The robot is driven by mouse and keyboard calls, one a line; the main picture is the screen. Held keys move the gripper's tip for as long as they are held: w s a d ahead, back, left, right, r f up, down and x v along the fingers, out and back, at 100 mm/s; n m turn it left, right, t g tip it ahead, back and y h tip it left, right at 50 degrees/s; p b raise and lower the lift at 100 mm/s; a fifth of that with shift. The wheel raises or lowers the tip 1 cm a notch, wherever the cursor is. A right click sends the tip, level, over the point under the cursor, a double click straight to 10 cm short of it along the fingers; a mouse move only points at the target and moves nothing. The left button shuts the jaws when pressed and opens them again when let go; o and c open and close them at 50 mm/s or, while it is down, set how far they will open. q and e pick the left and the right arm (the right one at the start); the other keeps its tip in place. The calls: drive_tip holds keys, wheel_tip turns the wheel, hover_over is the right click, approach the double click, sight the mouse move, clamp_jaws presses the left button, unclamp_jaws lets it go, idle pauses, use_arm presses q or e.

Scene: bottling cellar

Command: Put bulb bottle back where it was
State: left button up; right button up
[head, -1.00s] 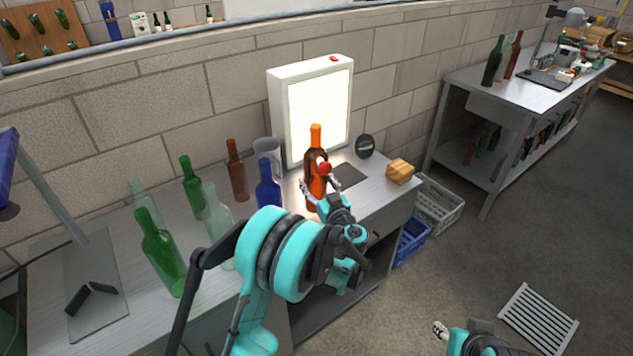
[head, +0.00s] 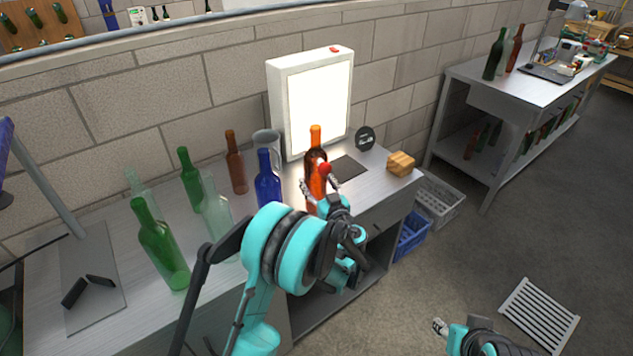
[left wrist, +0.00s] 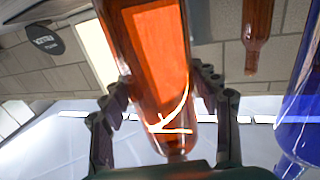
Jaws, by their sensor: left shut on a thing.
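An orange-amber bottle (head: 316,142) stands upright in my left gripper (head: 322,188), in front of the light box. It is the held bottle; I cannot tell from its shape whether it is the bulb bottle. In the left wrist view, the same bottle (left wrist: 150,60) fills the space between the two dark fingers (left wrist: 165,100). The gripper hides its lower part in the head view, so I cannot tell whether its base touches the bench. A small red round thing (head: 325,168) shows at the gripper. My right gripper (head: 440,327) is low at right, over the floor, too small to judge.
The lit light box (head: 318,105) stands behind the held bottle. A blue bottle (head: 267,185), brown bottle (head: 236,165) and several green and clear bottles stand to the left. A dark square pad (head: 348,168) and wooden block (head: 400,164) lie right. Crates (head: 438,200) stand below.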

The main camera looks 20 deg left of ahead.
use_arm(q)
drive_tip(key=shift+f, duration=0.3)
idle(0.7)
drive_tip(key=o, duration=2)
drive_tip(key=shift+c, duration=0.2)
drive_tip(key=v, duration=1.3)
